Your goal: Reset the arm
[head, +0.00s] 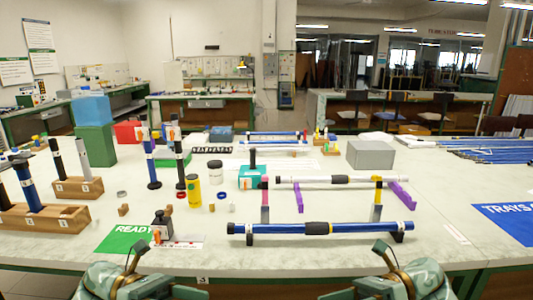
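Parts of my two arms, pale green with brass-coloured bands and dark curved pieces, show at the bottom edge of the head view, one left of centre and one right of centre. They lie in front of the table's near edge, apart from the things on it. I cannot make out gripper fingers on either arm. A blue rod (285,228) with a black middle sleeve lies across dark supports near the front. A white rod (300,180) with a dark sleeve lies behind it, near purple supports (402,194).
The white table (345,262) carries wooden racks (45,219) with upright rods at left. A yellow can (194,191), a grey box (370,155) and a blue mat (510,219) stand or lie farther off.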

